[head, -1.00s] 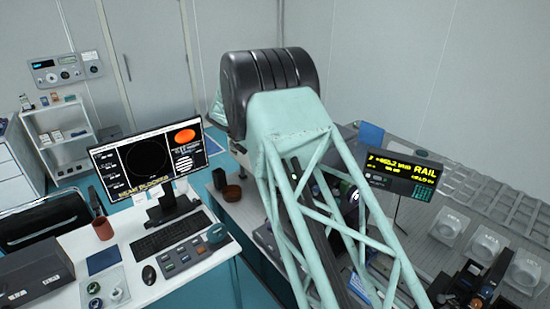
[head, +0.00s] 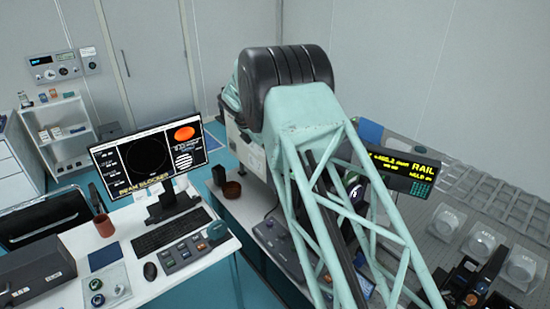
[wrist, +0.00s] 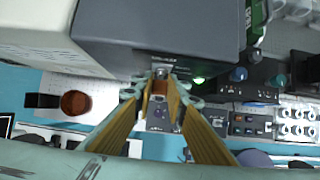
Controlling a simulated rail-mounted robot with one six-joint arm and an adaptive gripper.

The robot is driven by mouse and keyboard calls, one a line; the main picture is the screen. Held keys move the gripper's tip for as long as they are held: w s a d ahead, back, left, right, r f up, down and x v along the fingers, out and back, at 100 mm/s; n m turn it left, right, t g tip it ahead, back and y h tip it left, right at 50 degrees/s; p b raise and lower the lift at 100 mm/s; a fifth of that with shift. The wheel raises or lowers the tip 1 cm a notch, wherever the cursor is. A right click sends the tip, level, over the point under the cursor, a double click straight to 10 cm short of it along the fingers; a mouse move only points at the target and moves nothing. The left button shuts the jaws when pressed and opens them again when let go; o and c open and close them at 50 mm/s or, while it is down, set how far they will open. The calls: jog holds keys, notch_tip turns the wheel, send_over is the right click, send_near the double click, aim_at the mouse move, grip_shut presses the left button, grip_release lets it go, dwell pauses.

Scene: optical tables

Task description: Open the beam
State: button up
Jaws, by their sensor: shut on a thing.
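What this piece is cannot be told for certain. A small label or fitting sits just above it on the box edge, and a green light (wrist: 198,80) glows to its right. In the head view a monitor (head: 150,160) shows "BEAM BLOCKED", a dark disc and an orange spot. My gripper is hidden behind my arm there.
A brown round pot (head: 232,189) stands near my arm. Knobs and panels lie right of my gripper in the wrist view.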

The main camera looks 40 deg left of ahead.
jog(key=o, duration=0.9)
jog(key=shift+c, duration=0.2)
jog(key=v, duration=1.2)
jog(key=shift+d, duration=0.1)
